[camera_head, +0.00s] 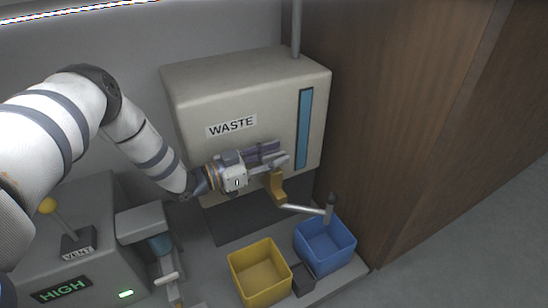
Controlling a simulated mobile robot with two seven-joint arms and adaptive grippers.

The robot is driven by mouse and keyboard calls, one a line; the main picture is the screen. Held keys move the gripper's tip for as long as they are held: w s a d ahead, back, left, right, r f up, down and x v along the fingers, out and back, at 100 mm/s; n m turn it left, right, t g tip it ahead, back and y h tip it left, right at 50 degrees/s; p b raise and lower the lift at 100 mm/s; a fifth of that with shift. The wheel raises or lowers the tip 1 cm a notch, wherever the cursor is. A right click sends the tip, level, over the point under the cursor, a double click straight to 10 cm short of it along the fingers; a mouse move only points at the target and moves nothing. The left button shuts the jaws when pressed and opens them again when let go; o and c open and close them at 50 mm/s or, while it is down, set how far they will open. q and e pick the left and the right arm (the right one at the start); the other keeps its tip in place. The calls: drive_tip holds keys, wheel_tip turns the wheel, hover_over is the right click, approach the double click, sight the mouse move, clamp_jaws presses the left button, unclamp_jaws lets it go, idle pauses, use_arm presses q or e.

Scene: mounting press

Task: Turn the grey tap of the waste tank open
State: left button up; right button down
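The waste tank (190,88) is a pale box on the back wall, with a WASTE label and a blue level strip. Below its front is a brass-coloured fitting (277,188). A grey bar (303,209) runs right from the fitting to a dark upright end piece above the blue bin. My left gripper (279,155) is in front of the tank's lower face, just above the fitting. It hides part of the tap area, so I cannot tell whether it touches the tap. Whether its fingers are open or shut is unclear. My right gripper is out of view.
A yellow bin (258,288) and a blue bin (324,262) stand below the tank. At left is a grey machine with a yellow-knobbed VENT lever (62,224) and a HIGH display (62,290). A brown wooden panel (420,110) closes off the right side.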

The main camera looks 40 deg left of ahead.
use_arm(q)
drive_tip(key=shift+c, duration=0.5)
clamp_jaws()
